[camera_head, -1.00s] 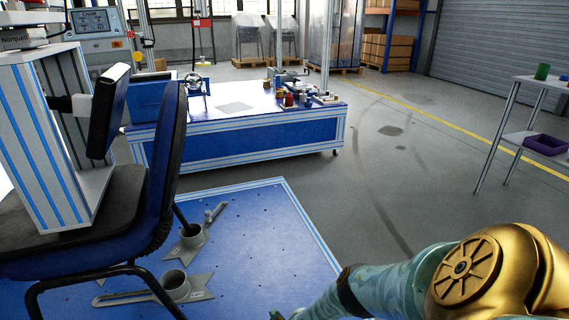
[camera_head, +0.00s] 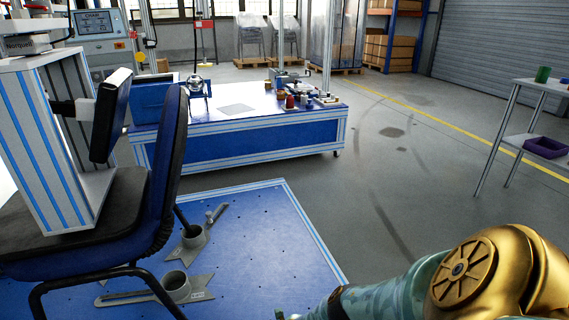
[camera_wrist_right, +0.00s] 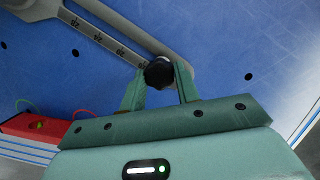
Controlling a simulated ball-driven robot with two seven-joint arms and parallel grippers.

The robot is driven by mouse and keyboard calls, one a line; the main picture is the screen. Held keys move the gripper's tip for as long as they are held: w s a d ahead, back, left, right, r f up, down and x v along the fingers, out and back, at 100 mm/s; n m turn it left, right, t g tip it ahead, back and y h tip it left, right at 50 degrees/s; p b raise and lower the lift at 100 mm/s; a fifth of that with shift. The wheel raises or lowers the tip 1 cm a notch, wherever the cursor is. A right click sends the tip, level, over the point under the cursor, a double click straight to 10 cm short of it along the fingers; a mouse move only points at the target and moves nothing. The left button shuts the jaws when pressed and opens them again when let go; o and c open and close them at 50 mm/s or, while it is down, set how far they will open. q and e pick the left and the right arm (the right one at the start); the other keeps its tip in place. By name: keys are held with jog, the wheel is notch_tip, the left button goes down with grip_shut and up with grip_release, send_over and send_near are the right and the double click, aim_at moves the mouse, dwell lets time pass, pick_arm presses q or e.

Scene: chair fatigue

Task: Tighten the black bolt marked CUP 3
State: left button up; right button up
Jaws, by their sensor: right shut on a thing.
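In the right wrist view, a black bolt head (camera_wrist_right: 159,72) sits at the end of a grey slotted bracket (camera_wrist_right: 182,38) with scale marks, on the blue plate. My right gripper (camera_wrist_right: 160,80) has its two green fingers closed on both sides of the bolt head. In the head view, two grey cups on flat brackets, a farther cup (camera_head: 194,237) and a nearer cup (camera_head: 174,287), stand on the blue plate (camera_head: 260,240) beside the chair (camera_head: 160,200). No CUP 3 marking is readable. My left gripper is not in view.
A red box (camera_wrist_right: 30,128) with thin cables lies at the left of the wrist view. A blue workbench (camera_head: 240,145) with small parts stands beyond the plate. A shelf table with a purple bin (camera_head: 545,147) is at the right. The floor between is clear.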

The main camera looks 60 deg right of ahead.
jog(key=shift+w+a+m, duration=0.1)
jog(key=shift+a+m, duration=0.1)
jog(key=shift+m, duration=0.8)
jog(key=shift+m+h, duration=0.4)
jog(key=shift+m, duration=0.6)
jog(key=shift+m+g, duration=0.4)
jog(key=shift+m, duration=0.7)
jog(key=shift+w+m+h, duration=0.1)
jog(key=shift+m+h, duration=0.2)
jog(key=shift+m, duration=0.6)
